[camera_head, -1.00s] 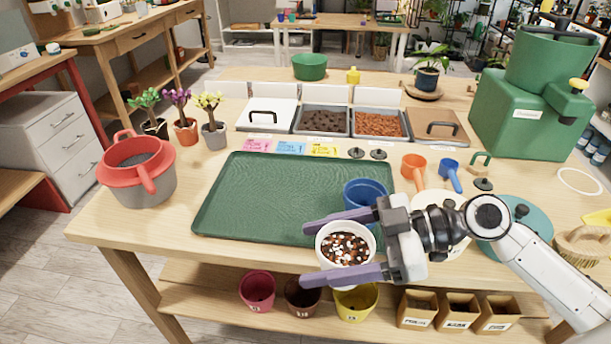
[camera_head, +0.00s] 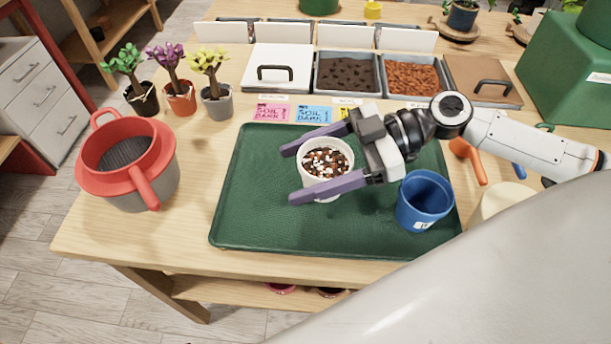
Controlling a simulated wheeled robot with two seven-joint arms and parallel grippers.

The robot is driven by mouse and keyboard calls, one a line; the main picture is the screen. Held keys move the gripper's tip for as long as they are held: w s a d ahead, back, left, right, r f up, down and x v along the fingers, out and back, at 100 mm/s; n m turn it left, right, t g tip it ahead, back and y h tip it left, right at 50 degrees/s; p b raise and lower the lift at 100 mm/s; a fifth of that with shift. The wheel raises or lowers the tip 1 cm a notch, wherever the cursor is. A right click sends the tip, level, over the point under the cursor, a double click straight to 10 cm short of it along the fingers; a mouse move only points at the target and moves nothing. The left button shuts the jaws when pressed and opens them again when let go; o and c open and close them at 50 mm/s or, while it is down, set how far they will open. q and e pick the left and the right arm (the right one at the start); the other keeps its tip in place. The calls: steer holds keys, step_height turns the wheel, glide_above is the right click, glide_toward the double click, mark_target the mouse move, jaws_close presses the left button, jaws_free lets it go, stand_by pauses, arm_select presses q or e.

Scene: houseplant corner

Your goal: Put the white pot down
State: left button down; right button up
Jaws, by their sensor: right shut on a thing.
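The white pot (camera_head: 326,168) is filled with a brown, white and dark mix. My right gripper (camera_head: 290,174) is shut on it, with one purple finger on the far side and one on the near side. The pot is upright over the middle of the green tray (camera_head: 262,226). I cannot tell whether its base touches the tray. A blue pot (camera_head: 424,200) stands on the right part of the tray, to the right of the white pot and near my right gripper's body. My left gripper is not in view.
The tray's left part is clear. A grey pot with a red sieve (camera_head: 128,165) stands left of the tray. Small potted plants (camera_head: 178,92) stand at the back left. Bins of dark soil (camera_head: 347,75) and bark (camera_head: 411,76) line the back. A large grey shape covers the lower right.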

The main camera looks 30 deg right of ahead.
mark_target(304, 181)
steer(key=shift+f, duration=1.85)
steer(key=o, duration=1)
steer(key=shift+o, duration=0.2)
steer(key=shift+r, duration=0.1)
steer(key=shift+d+r, duration=0.1)
steer(key=v, duration=1.1)
steer(key=shift+s+d+r, duration=0.1)
steer(key=shift+d+r, duration=0.05)
steer(key=shift+d, duration=0.2)
